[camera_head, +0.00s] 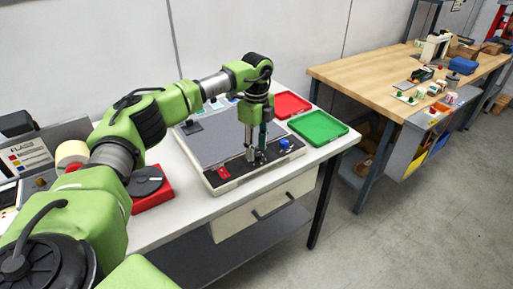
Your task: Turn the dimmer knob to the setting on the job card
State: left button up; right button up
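A flat device with a grey top (215,135) and a cream-coloured frame lies on the white table. Its dark front strip carries a red switch (223,172) at the left and a blue knob (286,143) at the right. My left gripper (256,158) points down at the strip between them, close to or touching it. Its fingers hide what lies beneath, and I cannot tell whether they hold a knob. I cannot tell for sure which control is the dimmer knob. I cannot make out a job card's setting. My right gripper is not in view.
A red tray (291,104) and a green tray (318,127) lie right of the device. A red-based unit with a dark disc (147,182) stands to its left, near my arm. A wooden workbench (372,78) stands farther right, with bare floor in front.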

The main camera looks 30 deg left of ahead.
pick_arm(q)
jog(key=shift+f, duration=0.75)
grip_shut()
